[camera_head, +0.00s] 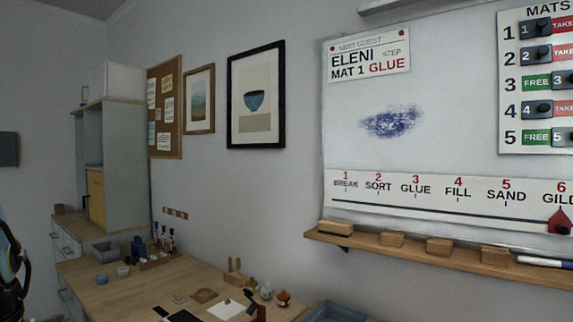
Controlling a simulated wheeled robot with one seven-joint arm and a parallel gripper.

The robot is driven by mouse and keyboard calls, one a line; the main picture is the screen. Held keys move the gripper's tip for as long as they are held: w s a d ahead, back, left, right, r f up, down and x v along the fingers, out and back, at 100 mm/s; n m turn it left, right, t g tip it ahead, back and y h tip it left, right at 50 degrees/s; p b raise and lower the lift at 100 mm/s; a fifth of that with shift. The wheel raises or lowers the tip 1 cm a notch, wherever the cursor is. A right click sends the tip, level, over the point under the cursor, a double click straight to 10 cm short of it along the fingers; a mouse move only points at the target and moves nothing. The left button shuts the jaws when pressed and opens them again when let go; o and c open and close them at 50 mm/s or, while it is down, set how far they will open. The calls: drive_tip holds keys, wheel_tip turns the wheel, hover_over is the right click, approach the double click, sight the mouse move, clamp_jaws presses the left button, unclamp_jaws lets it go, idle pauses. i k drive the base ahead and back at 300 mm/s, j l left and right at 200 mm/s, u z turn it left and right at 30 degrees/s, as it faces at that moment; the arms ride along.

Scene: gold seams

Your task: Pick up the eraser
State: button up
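A wooden ledge (455,258) runs below the whiteboard (450,120) at the right. Several small tan blocks sit on it in a row. The leftmost block (336,228) has a pale layer and a dark lower edge and looks like an eraser. The others, a second block (392,239), a third block (439,246) and a fourth block (495,256), look plainer; I cannot tell for sure whether any is an eraser. A blue smudge (393,121) marks the board. A dark part at the left edge seems to be my arm; my gripper is not in view.
Markers (545,262) lie at the ledge's right end. A wooden worktable (135,288) below holds bottles, small pots, a grey bin (105,252) and tools. A blue-grey tray (335,312) is at the bottom, below the ledge. The air before the board looks clear.

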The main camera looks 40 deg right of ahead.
sight(325, 227)
drive_tip(key=z, duration=1.8)
drive_tip(key=u, duration=1.1)
drive_tip(key=k+l+u, duration=0.15)
drive_tip(key=l+u, duration=0.3)
drive_tip(key=k+l+u, duration=0.15)
drive_tip(key=u, duration=0.25)
drive_tip(key=k+l+u, duration=0.25)
drive_tip(key=u, duration=0.2)
drive_tip(key=k+l, duration=0.15)
drive_tip(key=k, duration=0.1)
